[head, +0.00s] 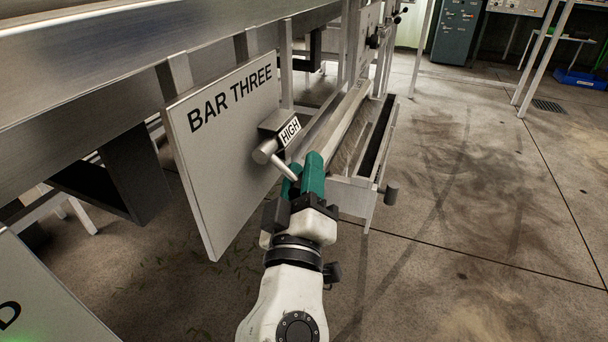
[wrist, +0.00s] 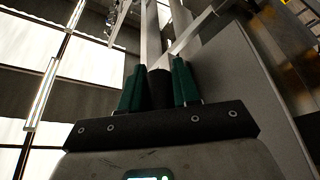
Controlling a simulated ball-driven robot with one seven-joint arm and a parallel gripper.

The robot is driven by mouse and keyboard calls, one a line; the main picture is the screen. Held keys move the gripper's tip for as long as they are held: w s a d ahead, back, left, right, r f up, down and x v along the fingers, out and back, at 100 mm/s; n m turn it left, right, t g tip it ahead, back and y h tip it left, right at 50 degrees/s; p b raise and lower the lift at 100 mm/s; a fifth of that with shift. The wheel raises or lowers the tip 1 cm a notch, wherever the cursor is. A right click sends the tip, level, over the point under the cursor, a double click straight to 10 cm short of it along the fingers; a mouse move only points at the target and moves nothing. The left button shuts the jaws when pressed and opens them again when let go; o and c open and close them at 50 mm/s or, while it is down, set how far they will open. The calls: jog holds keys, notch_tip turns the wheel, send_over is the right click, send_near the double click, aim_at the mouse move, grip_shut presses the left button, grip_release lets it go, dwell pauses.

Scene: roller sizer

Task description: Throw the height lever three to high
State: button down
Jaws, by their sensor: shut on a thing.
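The height lever (head: 281,168) is a light metal rod on a round hub (head: 265,151), on a grey panel marked BAR THREE (head: 215,150). It slants down and to the right from the hub. A HIGH label (head: 290,131) sits just above and right of the hub. My gripper (head: 302,176) has green fingers and is shut on the lever's outer end, which the fingers hide in the head view. In the wrist view, a dark grip (wrist: 160,88) stands between the fingers of my gripper (wrist: 159,84). No LOW label is visible.
A long metal machine frame (head: 130,50) runs above and behind the panel. A metal trough (head: 375,145) lies just right of my gripper. Part of another panel (head: 40,300) shows at lower left. The concrete floor (head: 470,200) to the right is clear.

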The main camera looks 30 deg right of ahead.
jog(key=c, duration=0.9)
grip_release()
jog(key=shift+f, duration=0.1)
jog(key=p+v, duration=0.1)
jog(key=v, duration=0.9)
jog(key=shift+s+a+f, duration=0.15)
jog(key=shift+s+a, duration=0.1)
jog(key=shift+a, duration=0.05)
jog(key=s+d+f+m+g+y, duration=0.1)
jog(key=s+d+f+g+y, duration=0.1)
jog(key=d+f+g, duration=0.6)
jog(key=s+d+f+m+g+y, duration=0.1)
jog(key=s+d+f+g+y, duration=0.1)
jog(key=d+f, duration=0.75)
jog(key=s+a+f+g+y, duration=0.3)
jog(key=s+f+y, duration=0.2)
jog(key=s+f, duration=0.25)
jog(key=s+a+f+g+y, duration=0.2)
jog(key=s+f+g+y, duration=0.15)
jog(key=s+f, duration=0.35)
jog(key=shift+t, duration=0.35)
jog(key=r+p, duration=1.1)
jog(key=w+r+p, duration=0.1)
jog(key=r+p, duration=1)
jog(key=p, duration=0.1)
jog(key=r+p, duration=1.1)
jog(key=p, duration=0.1)
jog(key=shift+w+r, duration=0.25)
jog(key=shift+w, duration=0.15)
